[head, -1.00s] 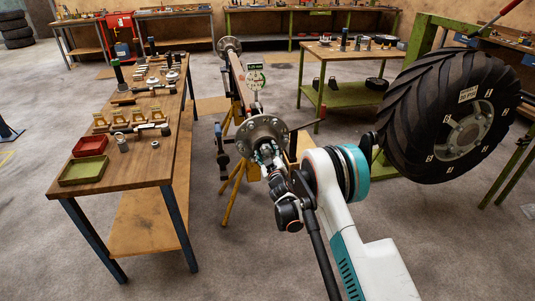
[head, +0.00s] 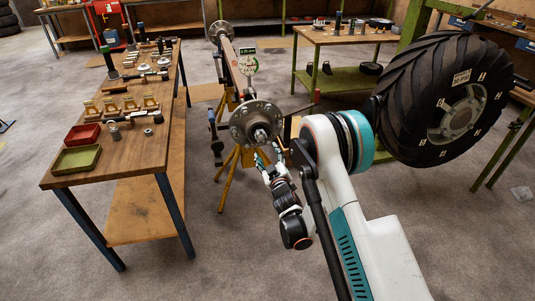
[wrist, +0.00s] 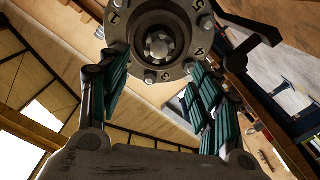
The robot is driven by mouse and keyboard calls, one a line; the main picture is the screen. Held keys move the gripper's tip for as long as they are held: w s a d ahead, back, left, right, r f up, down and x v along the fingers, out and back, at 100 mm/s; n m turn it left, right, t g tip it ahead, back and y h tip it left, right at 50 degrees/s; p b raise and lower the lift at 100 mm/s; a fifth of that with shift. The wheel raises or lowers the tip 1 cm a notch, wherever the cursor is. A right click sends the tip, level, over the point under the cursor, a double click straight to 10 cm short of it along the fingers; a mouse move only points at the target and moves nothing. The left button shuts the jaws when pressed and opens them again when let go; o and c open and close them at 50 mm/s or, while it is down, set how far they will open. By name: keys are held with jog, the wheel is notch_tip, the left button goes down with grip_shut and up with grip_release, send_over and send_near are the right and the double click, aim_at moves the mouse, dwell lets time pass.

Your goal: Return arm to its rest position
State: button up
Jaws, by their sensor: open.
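My gripper (head: 270,160) is just below and in front of the near hub (head: 243,132) of the trailer axle (head: 229,72) in the head view. In the wrist view the two teal-padded fingers of my gripper (wrist: 163,95) stand wide apart with nothing between the pads. The hub flange (wrist: 158,42), with numbered studs and a nut at its centre, shows beyond the fingertips. Whether the fingers touch the flange I cannot tell. My arm comes in from the lower right and bends at a teal-ringed joint.
A wooden workbench (head: 133,150) at the left holds a red tray (head: 83,134), a green tray (head: 76,159) and several parts. A large tyre (head: 410,95) hangs on a green stand to the right of my arm. Yellow stands (head: 231,178) support the axle. Floor between bench and axle is clear.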

dwell(0.3)
jog(key=d+r+m+g+h, duration=0.25)
jog(key=d+r, duration=0.55)
jog(key=r, duration=0.5)
jog(key=s+d+r+m+g+h, duration=0.2)
jog(key=s+d+r+m+h, duration=0.1)
jog(key=s+d+r, duration=0.6)
jog(key=s+d+r+m+g, duration=0.1)
jog(key=s+d+r, duration=0.1)
jog(key=s, duration=0.6)
jog(key=s+d+r+m+g, duration=0.1)
jog(key=s+d+r+g, duration=0.1)
jog(key=s, duration=0.6)
jog(key=s+d+f+m+g, duration=0.1)
jog(key=s, duration=0.9)
jog(key=s+d+f+g, duration=0.1)
jog(key=s+f+g, duration=0.1)
jog(key=s, duration=0.7)
jog(key=shift+s+f+m, duration=0.25)
jog(key=shift+s+m, duration=0.1)
